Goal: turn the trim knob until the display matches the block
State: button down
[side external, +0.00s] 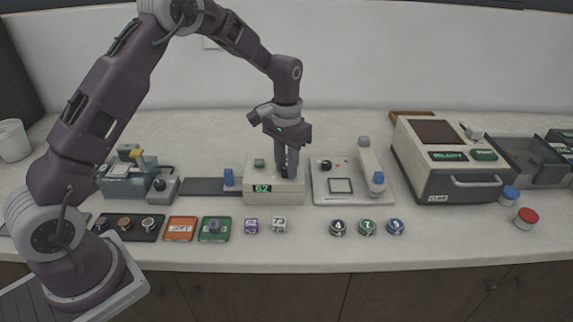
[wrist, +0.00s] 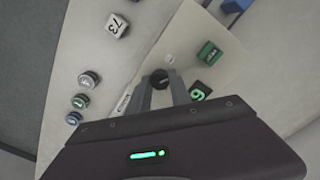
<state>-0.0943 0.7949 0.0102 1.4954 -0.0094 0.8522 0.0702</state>
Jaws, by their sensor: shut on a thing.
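The cream box (side external: 290,190) stands mid-counter with a green-lit display (side external: 262,188) on its front that appears to read 62. In the wrist view only part of the display (wrist: 199,92) shows beside my fingers. My gripper (side external: 287,172) points down over the box's right part and is shut on the dark trim knob (wrist: 160,76), one finger on each side. The fingers hide most of the knob in the side view. A white block (side external: 279,225) reading 73 lies on the counter in front of the box, and shows in the wrist view (wrist: 117,25). A purple block (side external: 251,226) with small, unclear digits sits left of it.
A green button (side external: 259,163) and a blue part (side external: 228,177) are left of my gripper. A white plate with a blue-tipped lever (side external: 376,178) stands close on the right, then a large press machine (side external: 450,165). Several numbered round pieces (side external: 367,227) lie in front.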

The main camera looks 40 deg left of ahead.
jog(key=shift+r, duration=0.1)
jog(key=c, duration=1.2)
grip_release()
jog(key=shift+o, duration=0.2)
notch_tip(320, 180, up, 7)
